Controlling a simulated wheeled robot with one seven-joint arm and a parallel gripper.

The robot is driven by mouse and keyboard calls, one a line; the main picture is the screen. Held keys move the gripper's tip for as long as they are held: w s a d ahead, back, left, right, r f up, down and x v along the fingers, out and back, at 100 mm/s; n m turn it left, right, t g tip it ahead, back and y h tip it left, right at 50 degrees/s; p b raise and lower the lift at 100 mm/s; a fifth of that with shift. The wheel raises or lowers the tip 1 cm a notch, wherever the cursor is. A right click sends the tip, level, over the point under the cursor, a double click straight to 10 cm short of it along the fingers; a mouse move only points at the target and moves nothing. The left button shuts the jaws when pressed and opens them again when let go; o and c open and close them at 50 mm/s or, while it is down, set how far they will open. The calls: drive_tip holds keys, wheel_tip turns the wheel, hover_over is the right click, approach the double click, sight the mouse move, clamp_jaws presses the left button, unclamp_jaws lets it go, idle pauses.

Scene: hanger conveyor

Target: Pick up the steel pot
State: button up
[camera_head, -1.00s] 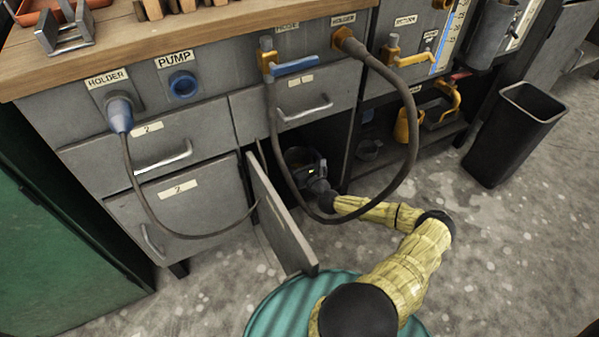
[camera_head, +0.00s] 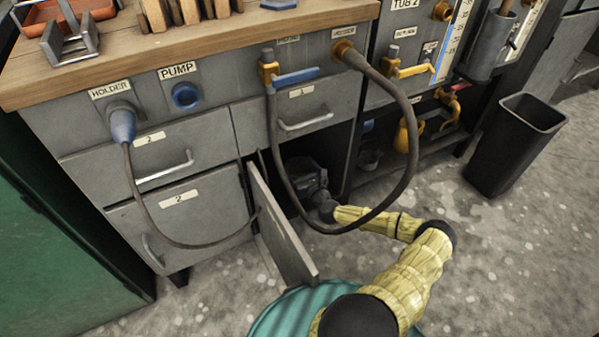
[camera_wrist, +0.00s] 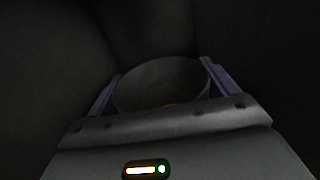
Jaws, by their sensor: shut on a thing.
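The steel pot (camera_wrist: 160,82) shows in the wrist view as a round, dark grey rim between the two purple-grey fingers of my gripper (camera_wrist: 163,88). The fingers touch or closely flank its left and right sides, and the gripper is shut on it. Its lower part is hidden behind the gripper body. In the head view my gripper (camera_head: 308,172) is inside the dark open cupboard under the workbench. The pot is too dark and too covered there to make out clearly.
The open cupboard door (camera_head: 283,230) stands left of my arm. A thick hose (camera_head: 408,150) loops down in front of the opening, close to my forearm. A grey pot (camera_head: 368,158) sits on the shelf to the right. A black bin (camera_head: 515,145) stands farther right.

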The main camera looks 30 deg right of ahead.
wheel_tip(320, 180, up, 10)
drive_tip(key=p, duration=0.7)
drive_tip(key=shift+w+a, duration=0.1)
drive_tip(key=shift+w, duration=0.05)
